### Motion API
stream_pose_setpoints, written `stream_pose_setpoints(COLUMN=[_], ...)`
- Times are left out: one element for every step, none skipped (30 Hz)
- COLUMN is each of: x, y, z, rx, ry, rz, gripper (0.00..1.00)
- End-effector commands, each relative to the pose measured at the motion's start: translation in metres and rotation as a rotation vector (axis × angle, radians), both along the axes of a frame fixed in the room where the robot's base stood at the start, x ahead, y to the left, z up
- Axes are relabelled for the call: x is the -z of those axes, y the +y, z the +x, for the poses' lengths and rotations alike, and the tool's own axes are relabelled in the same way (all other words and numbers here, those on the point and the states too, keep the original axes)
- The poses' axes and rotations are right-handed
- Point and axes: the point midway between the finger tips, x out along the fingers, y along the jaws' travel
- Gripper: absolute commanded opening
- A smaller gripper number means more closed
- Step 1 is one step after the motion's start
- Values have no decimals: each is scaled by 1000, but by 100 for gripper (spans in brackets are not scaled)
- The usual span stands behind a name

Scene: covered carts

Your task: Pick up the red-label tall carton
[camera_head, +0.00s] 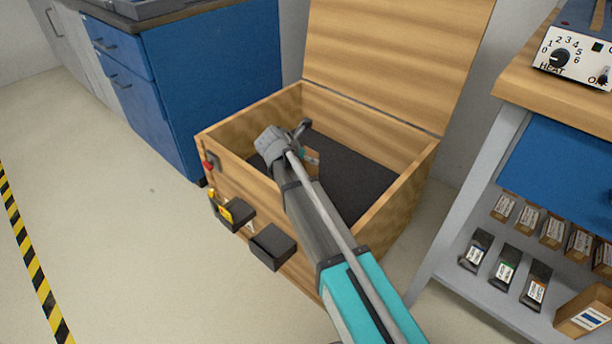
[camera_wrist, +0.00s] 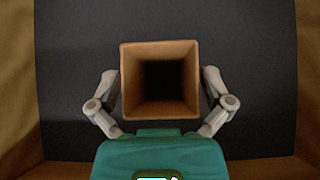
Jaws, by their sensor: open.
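In the wrist view, a brown carton (camera_wrist: 126,82) with an open, square top stands below me, and I look down into its dark inside. It stands on the dark floor of a wooden chest. My gripper (camera_wrist: 160,85) is open, with one finger on each side of the carton and gaps showing between. No label shows from above, so I cannot tell its colour. In the head view, my arm reaches down into the chest, and only a small brown part of the carton (camera_head: 312,157) shows beside the arm.
The wooden chest (camera_head: 400,205) has its lid (camera_head: 395,55) raised at the back, with walls around the dark floor. A blue cabinet (camera_head: 225,75) stands at the left. At the right, a shelf (camera_head: 455,285) holds several small cartons. The dark floor around the carton looks clear.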

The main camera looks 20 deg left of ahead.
Motion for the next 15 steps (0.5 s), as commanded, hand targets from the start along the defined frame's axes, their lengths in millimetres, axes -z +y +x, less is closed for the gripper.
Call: stream_pose_setpoints(x=[0,0,0,0,0,0,0,0,0,0,0,0,0,0,0], y=[0,0,0,0,0,0,0,0,0,0,0,-1,-1,-1,-1], z=[0,0,0,0,0,0,0,0,0,0,0,0,0,0,0], rx=[0,0,0,0,0,0,0,1,1,1,1,1,1,1,1], ry=[0,0,0,0,0,0,0,0,0,0,0,0,0,0,0], rz=[0,0,0,0,0,0,0,1,0,0,0,0,0,0,0], gripper=[100,100,94,89,83,76,70,65,57,52,46,39,37,37,37])
